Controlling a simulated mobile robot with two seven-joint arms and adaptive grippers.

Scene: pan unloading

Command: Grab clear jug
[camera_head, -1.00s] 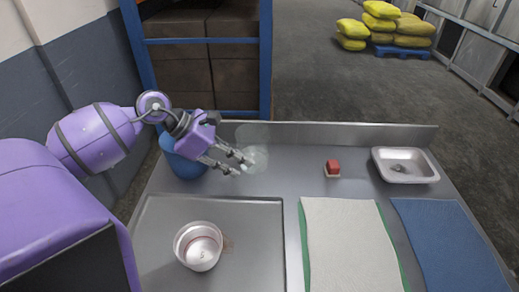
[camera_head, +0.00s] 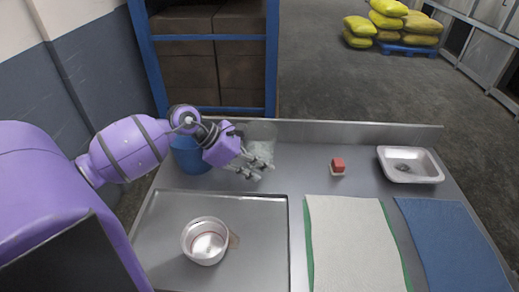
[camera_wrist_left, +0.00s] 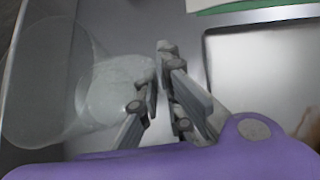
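The clear jug (camera_head: 262,132) is see-through and stands near the back of the metal table, partly hidden behind my left gripper. In the left wrist view the jug (camera_wrist_left: 45,85) fills the left side, beside the fingers. My left gripper (camera_head: 264,172) is in front of the jug in the head view, its two fingertips a little apart. In the left wrist view the left gripper (camera_wrist_left: 157,65) has a narrow gap between its fingers, with no object seen in it. Whether a finger touches the jug cannot be told. My right gripper is not in view.
A blue container (camera_head: 188,158) stands behind my left wrist. A metal tray (camera_head: 165,215) holds a white pan (camera_head: 205,242). A red-topped block (camera_head: 338,165), a metal dish (camera_head: 411,178), a pale cloth (camera_head: 350,240) and a blue cloth (camera_head: 450,240) are to the right. A raised back edge (camera_head: 360,133) borders the table.

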